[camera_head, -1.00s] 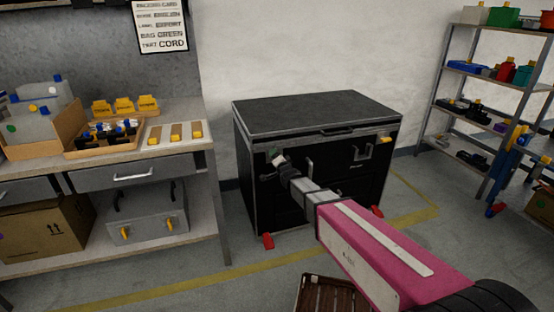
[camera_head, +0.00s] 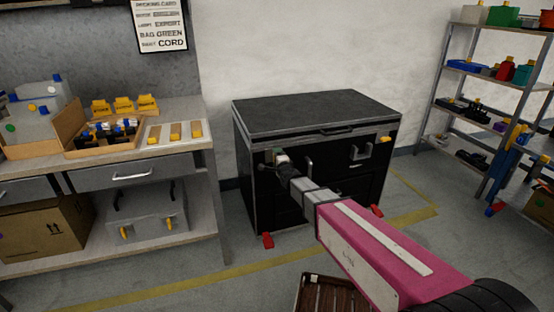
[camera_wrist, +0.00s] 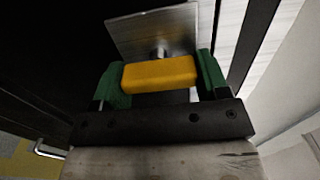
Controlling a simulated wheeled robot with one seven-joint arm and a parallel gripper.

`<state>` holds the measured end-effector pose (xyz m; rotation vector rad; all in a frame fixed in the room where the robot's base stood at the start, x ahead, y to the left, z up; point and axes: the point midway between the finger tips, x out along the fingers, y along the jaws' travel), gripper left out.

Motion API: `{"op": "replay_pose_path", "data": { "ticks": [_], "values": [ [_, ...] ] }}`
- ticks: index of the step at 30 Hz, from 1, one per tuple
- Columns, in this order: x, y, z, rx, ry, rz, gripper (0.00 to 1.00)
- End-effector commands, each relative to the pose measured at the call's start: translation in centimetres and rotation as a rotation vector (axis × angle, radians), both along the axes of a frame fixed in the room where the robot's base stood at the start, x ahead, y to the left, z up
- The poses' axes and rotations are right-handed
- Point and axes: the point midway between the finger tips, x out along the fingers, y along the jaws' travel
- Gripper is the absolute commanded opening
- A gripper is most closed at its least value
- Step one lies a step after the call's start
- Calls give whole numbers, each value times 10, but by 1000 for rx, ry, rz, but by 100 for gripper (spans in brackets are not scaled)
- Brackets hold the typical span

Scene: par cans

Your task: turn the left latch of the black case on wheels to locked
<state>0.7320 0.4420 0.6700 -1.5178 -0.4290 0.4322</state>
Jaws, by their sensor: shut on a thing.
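The black case on wheels (camera_head: 318,113) stands shut against the wall in the head view. My gripper (camera_head: 272,156) is at the upper left of its front and mostly hides the left latch there. In the wrist view, the left latch is a yellow bar (camera_wrist: 160,73) in front of a bare metal plate (camera_wrist: 150,32). The green fingers of my gripper (camera_wrist: 160,80) are closed on its two ends. The bar lies across the wrist picture, nearly level. I cannot tell from this whether it stands at locked.
The right latch (camera_head: 385,139) is yellow, at the case's upper right front. A workbench (camera_head: 208,150) with trays stands to the left and a shelf rack (camera_head: 440,95) to the right. A brown slatted crate (camera_head: 322,293) is on the floor in front. Handles project from the case front.

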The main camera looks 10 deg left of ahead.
Motion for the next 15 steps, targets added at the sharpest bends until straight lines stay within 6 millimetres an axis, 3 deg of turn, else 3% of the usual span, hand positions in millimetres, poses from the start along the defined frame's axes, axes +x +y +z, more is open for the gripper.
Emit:
{"op": "replay_pose_path", "data": {
  "ticks": [11, 12, 14, 15],
  "values": [
    [-1, -1, -1, 6, 8, -1, 44],
    [-1, -1, -1, 6, 8, -1, 75],
    [-1, -1, -1, 5, 7, -1, 94],
    [-1, -1, -1, 5, 7, -1, 94]
  ]
}}
